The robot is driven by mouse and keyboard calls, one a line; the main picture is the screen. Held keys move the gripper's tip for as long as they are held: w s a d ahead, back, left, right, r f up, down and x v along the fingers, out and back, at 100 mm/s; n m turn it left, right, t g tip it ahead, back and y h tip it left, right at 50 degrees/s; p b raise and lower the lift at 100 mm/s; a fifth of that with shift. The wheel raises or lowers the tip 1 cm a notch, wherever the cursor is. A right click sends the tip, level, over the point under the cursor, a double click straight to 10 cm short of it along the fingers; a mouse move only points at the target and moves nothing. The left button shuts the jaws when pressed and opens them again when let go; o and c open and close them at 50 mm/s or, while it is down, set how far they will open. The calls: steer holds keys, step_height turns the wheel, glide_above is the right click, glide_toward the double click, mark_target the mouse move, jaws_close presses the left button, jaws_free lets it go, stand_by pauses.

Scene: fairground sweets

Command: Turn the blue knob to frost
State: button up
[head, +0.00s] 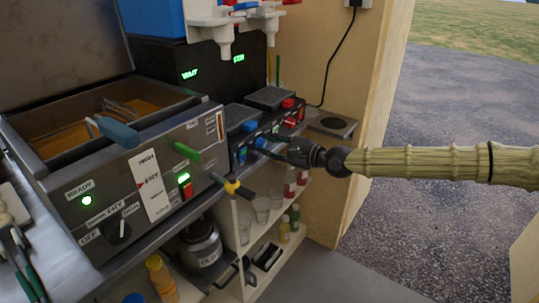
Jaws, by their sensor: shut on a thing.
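The blue knob (261,142) is on the front of the machine with the black drip trays, beneath its blue-marked half. My gripper (266,146) reaches in from the right, its dark fingers shut on the blue knob. The fingers cover much of the knob, so its pointer and setting are hidden. The markings around it are too small to read. Two green displays glow on the machine's black upper front; the left display (190,73) seems to read "WAIT", and the right display (239,58) is too small to read surely.
A fryer (70,190) with a blue-handled basket stands at the left, its green and yellow levers jutting forward near my gripper. Red controls (293,117) sit right of the blue ones. Bottles and glasses stand on shelves below. A wooden wall post (380,90) is behind my arm.

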steer(key=shift+f+m+b, duration=0.15)
steer(key=shift+m+b, duration=0.45)
steer(key=shift+b, duration=0.15)
steer(key=shift+r, duration=0.2)
steer(key=o, duration=1.1)
steer(key=shift+s+d, duration=0.35)
steer(key=shift+d, duration=0.2)
steer(key=shift+v, duration=3.35)
